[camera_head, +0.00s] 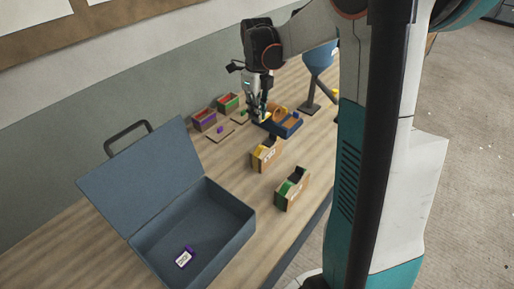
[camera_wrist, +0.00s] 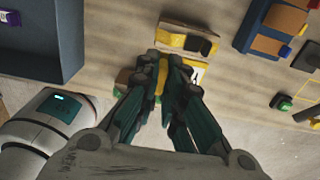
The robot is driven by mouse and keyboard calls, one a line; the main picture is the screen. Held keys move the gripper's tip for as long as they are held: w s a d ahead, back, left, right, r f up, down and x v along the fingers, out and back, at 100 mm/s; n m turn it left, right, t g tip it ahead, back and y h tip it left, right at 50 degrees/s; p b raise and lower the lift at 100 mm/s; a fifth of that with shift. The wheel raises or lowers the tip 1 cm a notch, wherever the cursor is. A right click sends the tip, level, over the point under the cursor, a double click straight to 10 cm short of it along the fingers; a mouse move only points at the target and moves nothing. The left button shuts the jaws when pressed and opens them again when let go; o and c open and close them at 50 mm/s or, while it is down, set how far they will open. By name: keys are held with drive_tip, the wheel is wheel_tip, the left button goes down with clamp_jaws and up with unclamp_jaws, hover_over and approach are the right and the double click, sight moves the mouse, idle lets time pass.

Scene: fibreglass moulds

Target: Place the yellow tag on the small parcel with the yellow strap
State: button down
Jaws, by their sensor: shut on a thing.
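The small parcel with the yellow strap (camera_head: 264,156) is a brown box standing on the bench, nearer the camera than my gripper. It also shows in the wrist view (camera_wrist: 187,39), just beyond the fingertips. My gripper (camera_head: 257,112) points down over the bench beside the blue tray. In the wrist view my gripper (camera_wrist: 166,72) is shut on a small yellow piece, the yellow tag (camera_wrist: 159,80), mostly hidden by the fingers. The tag appears apart from the parcel. A white patch with a dark mark shows beside the right finger; I cannot tell what it belongs to.
A green-strapped parcel (camera_head: 291,190) stands nearer the camera. An open blue case (camera_head: 233,205) holds a purple-edged tag (camera_head: 184,258).

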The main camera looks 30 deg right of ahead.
sight(257, 155)
wheel_tip(257, 155, down, 16)
drive_tip(key=b, duration=0.3)
drive_tip(key=shift+f, duration=0.25)
drive_tip(key=shift+b, duration=0.3)
drive_tip(key=c, duration=2.1)
unclamp_jaws()
drive_tip(key=shift+f, duration=0.1)
drive_tip(key=o, duration=0.4)
wheel_tip(257, 155, up, 12)
drive_tip(key=p, duration=0.3)
drive_tip(key=shift+r, duration=0.2)
